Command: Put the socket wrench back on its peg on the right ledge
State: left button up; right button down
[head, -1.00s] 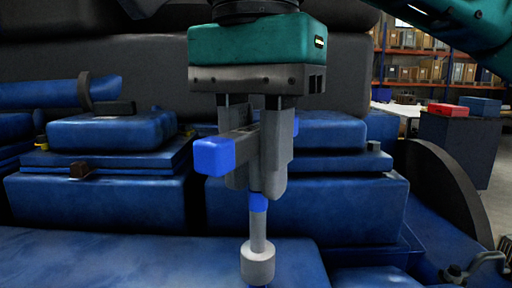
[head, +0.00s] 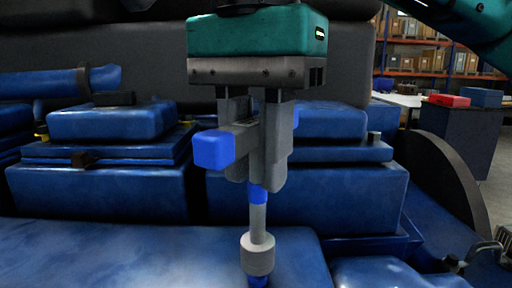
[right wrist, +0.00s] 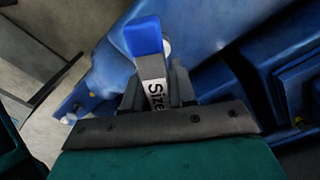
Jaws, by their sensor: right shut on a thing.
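The socket wrench (head: 213,150) has a grey handle with blue ends and a shaft pointing down. The shaft has a blue band and a pale round socket (head: 258,256) at its lower end. My right gripper (head: 262,180) is shut on the wrench, in the middle of the head view. The shaft hangs nearly upright below the fingers. In the right wrist view the handle's blue end (right wrist: 143,36) and "Size" lettering show between the fingers. A small blue piece shows just under the socket; I cannot tell whether they touch. I cannot make out the peg. My left gripper is not in view.
Large blue engine blocks (head: 95,195) fill the left and middle behind the wrench. A dark curved rim (head: 447,180) and a bent metal pipe (head: 485,248) are at the right. A red box (head: 449,100) stands on a dark cabinet in the right background.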

jog(key=shift+f, duration=0.1)
jog(key=shift+f+b, duration=0.7)
jog(key=shift+f, duration=0.3)
jog(key=c, duration=0.8)
grip_release()
jog(key=shift+c, duration=0.2)
jog(key=shift+o, duration=0.3)
jog(key=o, duration=0.5)
